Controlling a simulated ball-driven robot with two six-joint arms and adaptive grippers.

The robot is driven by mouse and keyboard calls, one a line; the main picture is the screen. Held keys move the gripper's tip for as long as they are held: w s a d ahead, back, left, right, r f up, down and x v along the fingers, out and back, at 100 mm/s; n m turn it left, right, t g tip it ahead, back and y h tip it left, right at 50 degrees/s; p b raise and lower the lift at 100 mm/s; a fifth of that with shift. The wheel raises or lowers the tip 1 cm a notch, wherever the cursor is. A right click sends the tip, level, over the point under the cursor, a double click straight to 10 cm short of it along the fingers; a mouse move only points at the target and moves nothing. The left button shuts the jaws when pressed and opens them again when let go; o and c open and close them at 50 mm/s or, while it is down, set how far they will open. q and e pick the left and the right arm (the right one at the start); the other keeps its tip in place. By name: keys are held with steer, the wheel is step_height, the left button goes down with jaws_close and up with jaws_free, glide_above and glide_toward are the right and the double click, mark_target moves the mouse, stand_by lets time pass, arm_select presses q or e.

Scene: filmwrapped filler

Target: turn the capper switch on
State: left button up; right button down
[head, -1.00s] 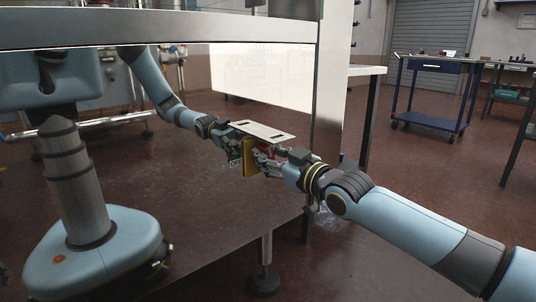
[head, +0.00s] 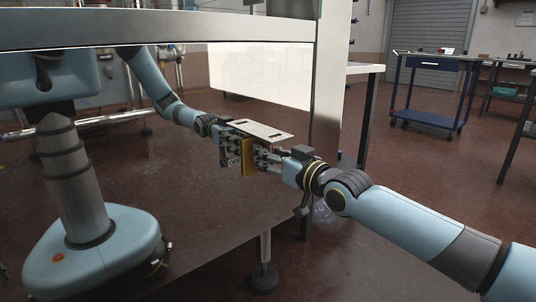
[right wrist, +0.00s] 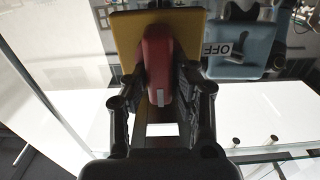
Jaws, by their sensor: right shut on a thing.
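The switch shows as a yellow plate (head: 249,158) under a pale flat panel (head: 262,131) in the head view. In the right wrist view the yellow plate (right wrist: 128,38) lies behind a red handle (right wrist: 157,60). The fingers hide the handle in the head view. My left gripper is not in view.
The large shiny panel at the left mirrors my own body and arm. A steel post (head: 327,95) stands just behind the switch. A white table (head: 362,69) is behind the post. A blue cart (head: 432,95) stands farther back on open red floor.

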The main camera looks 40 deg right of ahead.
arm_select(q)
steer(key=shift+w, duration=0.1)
arm_select(e)
steer(key=c, duration=1.1)
jaws_free()
